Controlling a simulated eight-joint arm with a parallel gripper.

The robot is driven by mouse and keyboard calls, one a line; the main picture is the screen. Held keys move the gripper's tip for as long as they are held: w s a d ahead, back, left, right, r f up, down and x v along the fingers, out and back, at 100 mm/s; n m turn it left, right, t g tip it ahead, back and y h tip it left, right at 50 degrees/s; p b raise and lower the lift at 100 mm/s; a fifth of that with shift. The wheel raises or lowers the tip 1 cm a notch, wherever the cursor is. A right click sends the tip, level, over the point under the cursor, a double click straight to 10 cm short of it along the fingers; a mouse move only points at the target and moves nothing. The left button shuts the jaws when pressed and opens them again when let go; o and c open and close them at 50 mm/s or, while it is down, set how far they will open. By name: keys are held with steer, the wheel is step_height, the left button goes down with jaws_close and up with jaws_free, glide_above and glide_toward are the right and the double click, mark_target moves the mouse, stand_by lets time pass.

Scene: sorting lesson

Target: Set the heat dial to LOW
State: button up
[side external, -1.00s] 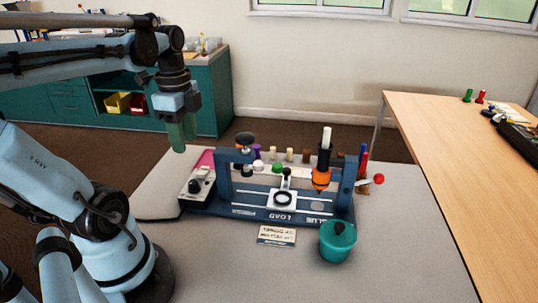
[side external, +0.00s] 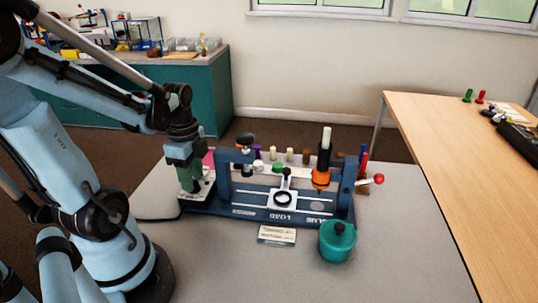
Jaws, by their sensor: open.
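The heat dial is a black knob on a white control box (side external: 208,190) at the left end of the blue machine (side external: 270,214). In the current view my gripper (side external: 190,188) is down at this box and covers the dial. Its green fingers point downward and are open. I cannot tell whether they are around the knob or touching it. The dial's setting and its markings are hidden.
The machine's blue uprights stand right of my gripper, with an orange-tipped nozzle (side external: 321,178) at the right. The grey table's front is clear.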

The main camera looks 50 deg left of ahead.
steer(key=shift+f, duration=0.55)
steer(key=c, duration=0.8)
steer(key=shift+o, duration=0.2)
steer(key=shift+n, duration=0.4)
steer(key=n, duration=1.2)
steer(key=shift+n, duration=0.4)
